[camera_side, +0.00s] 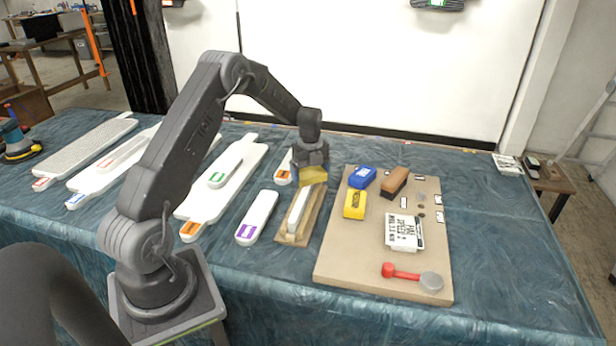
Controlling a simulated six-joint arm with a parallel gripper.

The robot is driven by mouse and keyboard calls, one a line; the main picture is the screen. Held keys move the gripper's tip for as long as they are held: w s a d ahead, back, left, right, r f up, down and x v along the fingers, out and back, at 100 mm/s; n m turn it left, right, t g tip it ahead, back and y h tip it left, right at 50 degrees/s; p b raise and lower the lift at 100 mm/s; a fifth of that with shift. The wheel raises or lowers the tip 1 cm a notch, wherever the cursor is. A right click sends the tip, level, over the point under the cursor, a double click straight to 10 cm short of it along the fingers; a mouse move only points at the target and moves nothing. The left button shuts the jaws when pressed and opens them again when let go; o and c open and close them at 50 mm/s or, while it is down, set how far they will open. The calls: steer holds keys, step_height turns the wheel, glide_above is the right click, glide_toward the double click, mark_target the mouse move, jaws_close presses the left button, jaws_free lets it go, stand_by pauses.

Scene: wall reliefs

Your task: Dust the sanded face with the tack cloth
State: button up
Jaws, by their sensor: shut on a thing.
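My gripper (313,164) points down and is shut on a yellow tack cloth (313,177). The cloth is over the far end of a narrow white piece (299,210), which lies lengthwise on a small wooden board (291,239). I cannot tell whether the cloth touches the piece's upper face or hangs just above it. The cloth and gripper hide that far end. The near part of the white face is in view and looks clear.
Right of it, a tan board (336,265) holds a blue block (362,177), a yellow block (355,204), a brown brush (394,182), a printed white pack (405,232) and a red-handled tool (402,272). Several white tagged pieces (257,217) lie left. The blue-green covered table (500,250) is clear at right.

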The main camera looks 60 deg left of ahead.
steer(key=shift+w+a, duration=0.85)
steer(key=shift+w, duration=0.05)
steer(key=shift+w+a+r, duration=0.15)
steer(key=shift+r, duration=3.9)
